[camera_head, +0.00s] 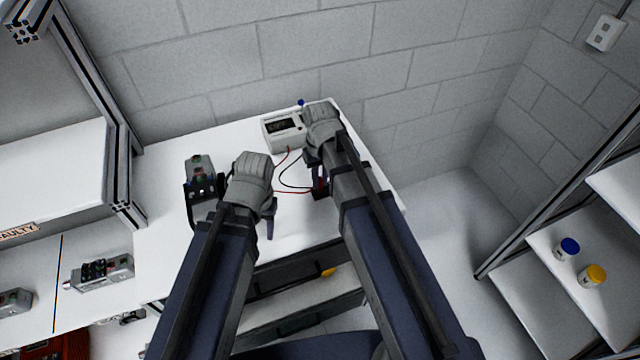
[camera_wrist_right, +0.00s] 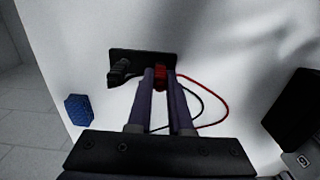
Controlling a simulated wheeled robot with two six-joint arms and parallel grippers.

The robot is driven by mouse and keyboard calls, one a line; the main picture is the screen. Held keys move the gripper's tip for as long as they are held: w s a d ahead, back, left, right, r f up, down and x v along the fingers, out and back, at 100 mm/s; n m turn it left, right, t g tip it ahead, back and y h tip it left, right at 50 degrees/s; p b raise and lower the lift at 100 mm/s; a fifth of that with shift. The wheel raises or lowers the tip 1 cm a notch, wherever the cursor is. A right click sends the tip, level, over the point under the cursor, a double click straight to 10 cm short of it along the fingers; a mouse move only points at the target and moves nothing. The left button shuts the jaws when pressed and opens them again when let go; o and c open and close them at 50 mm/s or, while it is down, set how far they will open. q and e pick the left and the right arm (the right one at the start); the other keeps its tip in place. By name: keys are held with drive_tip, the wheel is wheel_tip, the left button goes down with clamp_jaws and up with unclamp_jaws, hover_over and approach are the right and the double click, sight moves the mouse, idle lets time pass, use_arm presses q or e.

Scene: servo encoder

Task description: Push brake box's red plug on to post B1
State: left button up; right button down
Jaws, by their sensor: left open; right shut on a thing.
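In the right wrist view, my right gripper (camera_wrist_right: 160,85) is shut on a red plug (camera_wrist_right: 160,77). The plug is at a small black block (camera_wrist_right: 141,60), beside a black plug (camera_wrist_right: 120,72); I cannot tell whether it is seated. In the head view, my right gripper (camera_head: 320,180) is low over the right part of the white table. My left gripper (camera_head: 268,214) is open over the table's middle, apart from the plug. A white box with a display (camera_head: 284,131) stands at the back; I cannot tell if it is the brake box. Post B1's label is not readable.
Red and black leads (camera_head: 290,184) curve across the table between the grippers. A grey unit with colored terminals (camera_head: 200,164) stands left of my left gripper. A blue object (camera_wrist_right: 79,108) lies near the table's edge. Shelves with blue- and yellow-capped jars (camera_head: 592,275) are at right.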

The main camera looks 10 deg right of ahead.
sight(320, 180)
drive_tip(key=shift+r, duration=0.1)
idle(0.4)
use_arm(q)
drive_tip(key=shift+r+p, duration=2.5)
drive_tip(key=shift+p, duration=0.05)
use_arm(e)
drive_tip(key=shift+r, duration=2.45)
